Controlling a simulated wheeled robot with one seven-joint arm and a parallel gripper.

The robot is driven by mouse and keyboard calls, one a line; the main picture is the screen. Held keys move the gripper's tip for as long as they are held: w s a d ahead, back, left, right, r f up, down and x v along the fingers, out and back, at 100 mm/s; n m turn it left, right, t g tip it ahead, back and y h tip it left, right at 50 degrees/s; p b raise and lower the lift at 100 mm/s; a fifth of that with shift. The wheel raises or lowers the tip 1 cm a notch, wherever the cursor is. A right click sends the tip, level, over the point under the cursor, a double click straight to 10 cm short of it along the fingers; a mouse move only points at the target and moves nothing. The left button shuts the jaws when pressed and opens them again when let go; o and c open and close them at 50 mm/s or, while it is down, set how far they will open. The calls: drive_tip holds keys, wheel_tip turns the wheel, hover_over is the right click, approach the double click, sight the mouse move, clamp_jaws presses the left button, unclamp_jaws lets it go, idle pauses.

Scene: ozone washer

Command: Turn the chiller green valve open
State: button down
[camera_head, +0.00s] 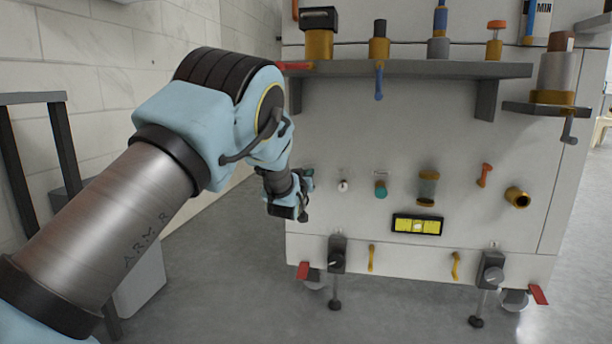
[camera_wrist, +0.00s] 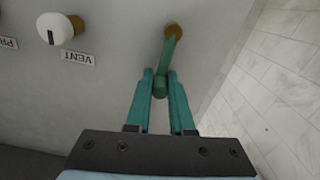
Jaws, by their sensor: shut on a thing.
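The green valve handle (camera_wrist: 168,58) hangs from a brass fitting (camera_wrist: 174,30) on the light panel in the wrist view. My gripper (camera_wrist: 160,82) has its two teal fingers on either side of the handle's free end and is shut on it. In the head view my gripper (camera_head: 306,182) is at the left edge of the machine's front panel. There the green handle is hard to tell apart from the teal fingers.
Open floor lies in front.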

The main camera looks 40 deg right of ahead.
idle(0.3)
drive_tip(key=w+a+f+n, duration=0.1)
drive_tip(key=w+f+n, duration=0.1)
drive_tip(key=n, duration=0.7)
drive_tip(key=w+a+f+n+p, duration=0.1)
drive_tip(key=w+a+f+n, duration=0.1)
drive_tip(key=n, duration=0.7)
drive_tip(key=shift+w+f, duration=0.3)
drive_tip(key=shift+f, duration=0.45)
drive_tip(key=c, duration=0.8)
unclamp_jaws()
